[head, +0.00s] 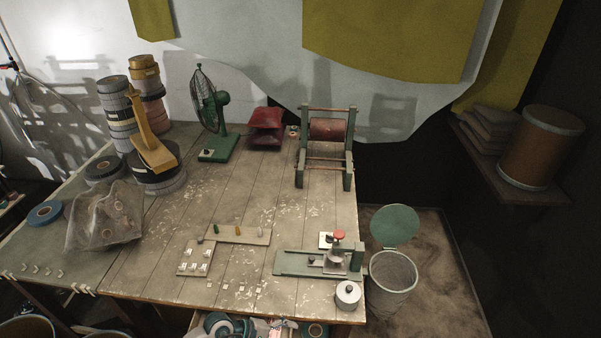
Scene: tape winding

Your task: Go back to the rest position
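Neither of my grippers shows in the head view, so I cannot see whether they are open or hold anything. The wooden work table (180,228) fills the middle of the view. On its front right part stands a green device with a red knob (338,235). A roller in a green frame (327,130) stands at the back right of the table. Stacks of tape rolls (117,115) stand at the back left, with a yellow angled piece (149,138) leaning over one roll.
A green fan (212,112) and red trays (265,127) stand at the back. A clear bag (103,217) and a blue roll (45,213) lie at the left. A bin (391,274) with a raised green lid stands right of the table. An open drawer (265,328) juts out in front.

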